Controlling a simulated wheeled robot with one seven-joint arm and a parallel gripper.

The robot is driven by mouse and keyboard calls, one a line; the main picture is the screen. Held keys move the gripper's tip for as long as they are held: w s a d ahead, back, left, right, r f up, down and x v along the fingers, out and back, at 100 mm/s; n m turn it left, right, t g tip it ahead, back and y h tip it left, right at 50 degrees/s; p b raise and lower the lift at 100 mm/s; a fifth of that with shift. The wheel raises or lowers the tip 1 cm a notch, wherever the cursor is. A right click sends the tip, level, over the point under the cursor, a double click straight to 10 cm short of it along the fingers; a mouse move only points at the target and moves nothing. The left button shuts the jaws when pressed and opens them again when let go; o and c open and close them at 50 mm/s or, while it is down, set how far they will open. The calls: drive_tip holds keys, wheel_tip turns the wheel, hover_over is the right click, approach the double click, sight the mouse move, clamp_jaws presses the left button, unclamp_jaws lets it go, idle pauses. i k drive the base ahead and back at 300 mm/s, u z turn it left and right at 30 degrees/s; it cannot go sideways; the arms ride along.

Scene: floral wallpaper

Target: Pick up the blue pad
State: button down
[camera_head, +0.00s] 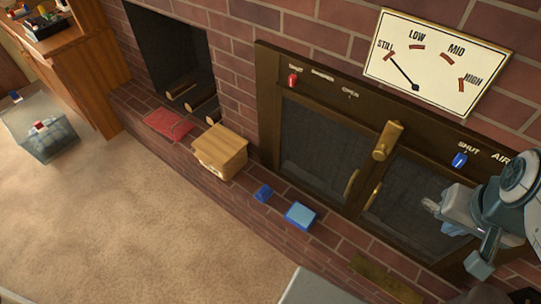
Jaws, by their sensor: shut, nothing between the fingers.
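A light blue, flat, box-like block (300,216), which looks like the blue pad, lies on the brick ledge below the dark doors. A smaller dark blue piece (263,194) lies just left of it; I cannot tell for certain which one is the pad. My gripper (431,206) is at the right, in front of the dark doors, well to the right of both blue things and apart from them. It looks shut and holds nothing. My arm hides part of the right door.
A wooden box (220,151) and a red flat item (168,124) sit farther left on the brick ledge (330,246). The doors (319,146) carry brass handles. A dial sign (437,64) hangs above. Carpet (130,220) is open at the lower left. A glassy box (48,139) stands far left.

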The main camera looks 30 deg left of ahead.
sight(264, 194)
drive_tip(key=u, duration=1.55)
